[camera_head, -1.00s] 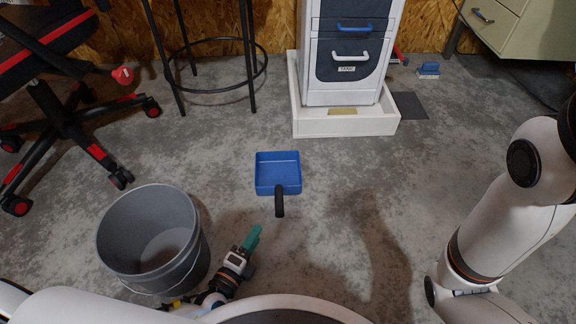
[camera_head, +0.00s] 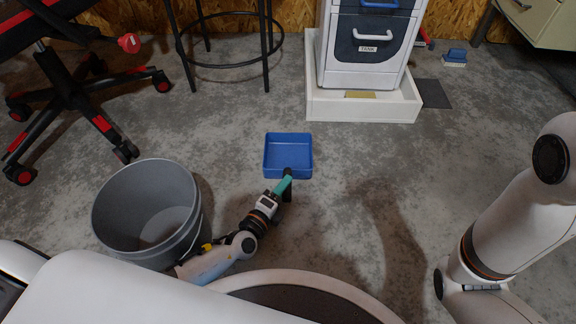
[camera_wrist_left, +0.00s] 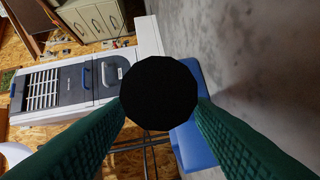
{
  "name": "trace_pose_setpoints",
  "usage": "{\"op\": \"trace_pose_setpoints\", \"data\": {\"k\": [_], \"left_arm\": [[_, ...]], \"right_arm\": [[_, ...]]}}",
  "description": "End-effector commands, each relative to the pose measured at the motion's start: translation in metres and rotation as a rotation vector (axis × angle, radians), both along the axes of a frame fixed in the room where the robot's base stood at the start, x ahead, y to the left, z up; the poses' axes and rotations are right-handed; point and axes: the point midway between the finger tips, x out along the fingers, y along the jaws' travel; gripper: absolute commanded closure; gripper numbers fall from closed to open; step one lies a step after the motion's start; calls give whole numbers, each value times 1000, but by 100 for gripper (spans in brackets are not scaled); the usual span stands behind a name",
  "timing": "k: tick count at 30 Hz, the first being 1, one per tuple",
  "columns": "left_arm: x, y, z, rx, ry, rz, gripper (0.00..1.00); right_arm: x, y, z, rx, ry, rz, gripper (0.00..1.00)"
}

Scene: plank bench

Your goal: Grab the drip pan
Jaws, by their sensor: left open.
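The drip pan (camera_head: 287,153) is a shallow blue square tray with a black handle, lying on the concrete floor near the middle of the head view. My left gripper (camera_head: 285,183), with green fingers, is at its handle on the near side. In the left wrist view the handle's round black end (camera_wrist_left: 160,95) faces the camera between the two open green fingers. It hides part of the blue tray (camera_wrist_left: 192,125) behind it. I cannot tell whether a finger touches the handle. My right arm shows at the right, but its gripper is out of view.
A grey bucket (camera_head: 148,205) stands left of my left forearm, close to it. A white cabinet (camera_head: 362,50) stands in a low white tray (camera_head: 360,108) behind the pan. A wheeled chair (camera_head: 75,95) and a stool (camera_head: 228,45) are at the back left. The floor right of the pan is clear.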

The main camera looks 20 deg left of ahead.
Motion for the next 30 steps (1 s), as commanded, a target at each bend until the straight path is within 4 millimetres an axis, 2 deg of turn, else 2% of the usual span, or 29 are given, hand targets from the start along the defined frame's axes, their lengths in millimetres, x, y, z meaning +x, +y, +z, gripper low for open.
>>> {"op": "trace_pose_setpoints", "data": {"k": [3,11,18,20,30], "left_arm": [[11,-2,-2,1,0,0,51],[12,-3,-1,2,1,-1,53],[12,-3,-1,2,1,-1,92],[12,-3,-1,2,1,-1,100],[12,-2,2,2,-4,0,100]], "right_arm": [[0,0,-5,0,0,0,64],[0,0,-5,-1,-1,0,64],[0,0,-5,-1,-1,0,64],[0,0,-5,-1,0,0,64],[0,0,-3,0,0,0,64]]}}
